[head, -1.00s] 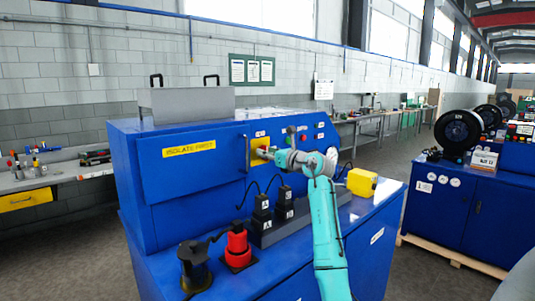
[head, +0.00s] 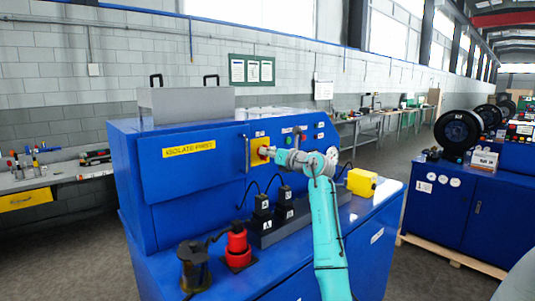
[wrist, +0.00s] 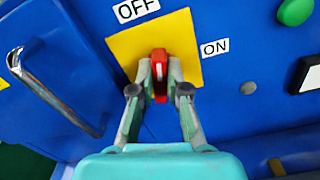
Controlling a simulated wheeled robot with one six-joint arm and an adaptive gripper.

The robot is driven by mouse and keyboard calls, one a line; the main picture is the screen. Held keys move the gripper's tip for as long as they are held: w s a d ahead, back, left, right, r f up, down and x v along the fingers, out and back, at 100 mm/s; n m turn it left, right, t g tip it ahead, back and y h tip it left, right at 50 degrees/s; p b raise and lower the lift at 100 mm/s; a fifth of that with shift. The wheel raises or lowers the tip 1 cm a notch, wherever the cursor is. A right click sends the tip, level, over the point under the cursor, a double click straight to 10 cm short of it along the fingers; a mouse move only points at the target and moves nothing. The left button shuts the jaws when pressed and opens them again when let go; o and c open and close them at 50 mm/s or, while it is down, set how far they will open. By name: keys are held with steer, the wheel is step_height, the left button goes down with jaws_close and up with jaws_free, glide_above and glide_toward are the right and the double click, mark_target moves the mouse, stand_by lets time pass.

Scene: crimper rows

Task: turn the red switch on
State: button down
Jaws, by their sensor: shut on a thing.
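The red switch (wrist: 160,72) is a red handle on a yellow plate (wrist: 187,38) on the blue machine's front. In the wrist view an "OFF" label (wrist: 137,8) is above it to the left and an "ON" label (wrist: 215,48) to its right. The handle stands roughly upright in that picture, its top between the two labels' directions. My gripper (wrist: 160,90) is shut on the handle, one fingertip on each side. In the head view my gripper (head: 272,152) reaches the yellow plate (head: 258,144), and the handle is mostly hidden.
A metal door handle (wrist: 50,92) is left of the plate. A green button (wrist: 294,11) is at the upper right. On the machine's ledge are a red plug (head: 238,243), black blocks and a yellow box (head: 361,182) beside my arm.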

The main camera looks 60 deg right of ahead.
steer(key=shift+s+d+f+m, duration=0.1)
steer(key=shift+m, duration=2.35)
steer(key=shift+w+d+f+m, duration=0.1)
steer(key=shift+m, duration=2.3)
steer(key=shift+s+d+f+m, duration=0.1)
steer(key=shift+m, duration=2.35)
steer(key=c, duration=1.2)
jaws_free()
steer(key=shift+o, duration=0.2)
steer(key=shift+a, duration=0.1)
steer(key=v, duration=1.2)
